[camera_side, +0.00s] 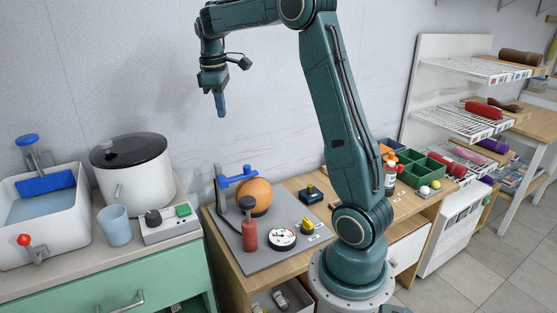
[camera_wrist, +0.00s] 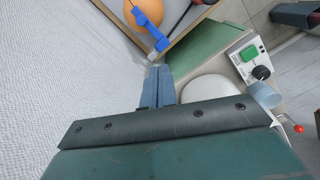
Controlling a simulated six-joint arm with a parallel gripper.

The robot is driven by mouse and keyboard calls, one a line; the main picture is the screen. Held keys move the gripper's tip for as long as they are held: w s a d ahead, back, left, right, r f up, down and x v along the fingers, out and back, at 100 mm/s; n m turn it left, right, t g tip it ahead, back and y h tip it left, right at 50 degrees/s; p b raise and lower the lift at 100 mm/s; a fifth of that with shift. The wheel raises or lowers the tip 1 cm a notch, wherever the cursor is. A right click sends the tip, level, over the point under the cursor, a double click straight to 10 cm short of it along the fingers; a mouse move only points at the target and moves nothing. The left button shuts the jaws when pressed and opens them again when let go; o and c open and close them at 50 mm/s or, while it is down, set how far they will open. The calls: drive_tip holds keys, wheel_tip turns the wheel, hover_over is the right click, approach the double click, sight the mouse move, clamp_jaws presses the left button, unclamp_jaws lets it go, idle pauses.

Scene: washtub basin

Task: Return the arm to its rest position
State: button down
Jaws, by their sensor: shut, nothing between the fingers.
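My arm is raised, with my gripper (camera_side: 221,105) hanging high in front of the wall, fingers pointing down. It is above and between the white pot and the orange ball, well clear of both. The blue fingers are together with nothing between them. In the wrist view the fingers (camera_wrist: 157,85) also lie side by side, empty. No marker of a rest position shows in either view.
Below stand a white pot (camera_side: 136,185), a blue cup (camera_side: 116,226), a control box (camera_side: 168,226) and a washtub basin (camera_side: 73,222). The shelf rack (camera_side: 425,80) stands right. Air around my gripper is free.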

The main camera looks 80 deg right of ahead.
drive_tip(key=s+a+r+m+t, duration=0.1)
drive_tip(key=s+a+r+t, duration=0.1)
drive_tip(key=s+a, duration=0.65)
drive_tip(key=s+a+r+m+t, duration=0.15)
drive_tip(key=s+a, duration=0.35)
drive_tip(key=a, duration=0.6)
drive_tip(key=s+a+f+t+y, duration=0.1)
drive_tip(key=s+a+f+t, duration=0.1)
drive_tip(key=s+a+f, duration=0.2)
drive_tip(key=s+a, duration=0.1)
drive_tip(key=s, duration=0.1)
drive_tip(key=shift+s+a, duration=0.25)
drive_tip(key=shift+s, duration=0.15)
drive_tip(key=c, duration=2.1)
unclamp_jaws()
drive_tip(key=shift+f+t, duration=0.1)
drive_tip(key=shift+t, duration=0.15)
